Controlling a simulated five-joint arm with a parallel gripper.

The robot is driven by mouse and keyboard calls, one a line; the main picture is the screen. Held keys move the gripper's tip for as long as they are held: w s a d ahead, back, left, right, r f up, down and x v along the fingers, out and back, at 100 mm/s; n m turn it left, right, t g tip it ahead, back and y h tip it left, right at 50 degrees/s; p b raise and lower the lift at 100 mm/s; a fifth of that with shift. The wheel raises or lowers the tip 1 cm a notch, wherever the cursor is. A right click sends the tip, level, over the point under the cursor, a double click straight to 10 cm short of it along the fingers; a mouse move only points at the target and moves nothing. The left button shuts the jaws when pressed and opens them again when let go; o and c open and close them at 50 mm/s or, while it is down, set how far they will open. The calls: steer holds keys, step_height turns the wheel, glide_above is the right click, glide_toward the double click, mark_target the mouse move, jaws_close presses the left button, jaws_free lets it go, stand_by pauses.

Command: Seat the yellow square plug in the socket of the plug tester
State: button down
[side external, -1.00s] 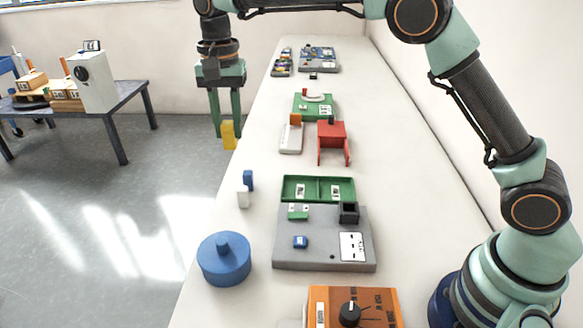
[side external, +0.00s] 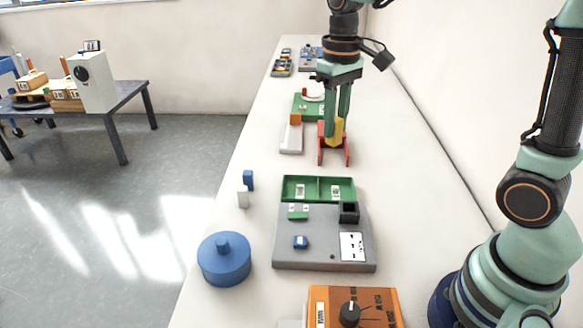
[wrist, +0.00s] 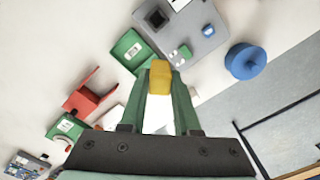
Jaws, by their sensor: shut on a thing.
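The yellow square plug (side external: 336,128) is held between the fingertips of my gripper (side external: 338,118), above the bench and in front of the red bracket in the side view. In the wrist view the plug (wrist: 159,78) sits at the tips of my gripper's green fingers (wrist: 160,92). The plug tester is a grey block (side external: 320,252) nearer the side camera, with a black square socket (side external: 349,212) at its back right corner. The socket (wrist: 157,17) also shows at the top of the wrist view, and its opening looks empty. The plug is clear of the tester.
A green two-compartment tray (side external: 318,181) adjoins the tester's back edge. The red bracket (side external: 322,156) stands behind, near the plug. A blue knobbed cylinder (side external: 224,262) stands left of the tester, and an orange box with a dial (side external: 380,302) in front. The bench right of the tester is clear.

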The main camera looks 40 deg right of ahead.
steer(key=w+a+m, duration=0.9)
steer(key=w+a, duration=0.4)
steer(key=a, duration=0.4)
steer(key=shift+a+f, duration=0.15)
steer(key=shift+f, duration=0.15)
steer(key=shift+w, duration=0.1)
step_height(320, 180, down, 20)
steer(key=shift+r, duration=0.2)
steer(key=shift+f, duration=0.1)
steer(key=shift+f, duration=0.15)
steer(key=c, duration=0.6)
jaws_free()
